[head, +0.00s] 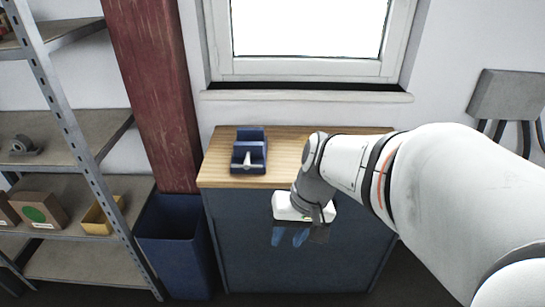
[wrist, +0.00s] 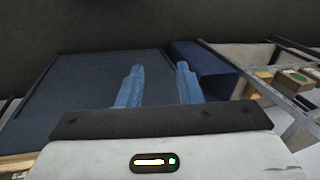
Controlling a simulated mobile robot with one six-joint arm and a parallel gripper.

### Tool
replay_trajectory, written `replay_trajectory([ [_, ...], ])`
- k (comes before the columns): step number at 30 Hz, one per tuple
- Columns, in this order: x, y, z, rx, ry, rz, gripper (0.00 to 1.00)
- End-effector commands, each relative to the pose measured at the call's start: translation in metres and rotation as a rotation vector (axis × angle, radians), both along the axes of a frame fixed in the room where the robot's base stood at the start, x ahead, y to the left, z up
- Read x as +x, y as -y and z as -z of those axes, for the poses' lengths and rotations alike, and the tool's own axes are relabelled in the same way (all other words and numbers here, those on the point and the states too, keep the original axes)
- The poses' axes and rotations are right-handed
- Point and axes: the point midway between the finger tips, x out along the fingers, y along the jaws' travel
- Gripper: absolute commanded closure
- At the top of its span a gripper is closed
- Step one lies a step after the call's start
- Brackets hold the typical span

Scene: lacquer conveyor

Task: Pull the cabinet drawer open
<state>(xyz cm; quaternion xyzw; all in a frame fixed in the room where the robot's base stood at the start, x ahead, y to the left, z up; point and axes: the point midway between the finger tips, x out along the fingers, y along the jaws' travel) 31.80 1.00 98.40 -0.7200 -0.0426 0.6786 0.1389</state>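The dark blue cabinet (head: 250,265) with a wooden top (head: 215,172) stands against the wall under the window in the head view. Its dark blue panel also shows in the wrist view (wrist: 75,95). I cannot make out a drawer seam or a handle; my gripper and arm cover part of the upper front. My gripper (head: 290,238) is in front of the cabinet's upper front, its blue fingers pointing down. In the wrist view, the two fingers (wrist: 160,72) stand apart with nothing between them. I cannot tell whether they touch the cabinet.
A blue tape-dispenser-like object (head: 249,158) sits on the cabinet top. A blue bin (head: 175,250) stands close to the cabinet's left side; it also shows in the wrist view (wrist: 205,62). Metal shelving (head: 85,260) holding a yellow bin (head: 102,217) is farther left.

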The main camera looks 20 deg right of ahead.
Motion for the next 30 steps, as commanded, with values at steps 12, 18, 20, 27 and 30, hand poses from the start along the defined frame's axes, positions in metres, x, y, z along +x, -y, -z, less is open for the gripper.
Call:
replay_trajectory([
  [12,0.131,0.072,0.162,0.839,0.113,0.506,0.68],
  [18,0.173,0.163,0.212,1.036,0.383,0.748,0.68],
  [20,0.178,0.185,0.221,1.061,0.446,0.797,0.68],
  [27,0.189,0.216,0.235,1.089,0.554,0.876,0.68],
  [30,0.202,0.209,0.236,1.088,0.553,0.875,0.68],
])
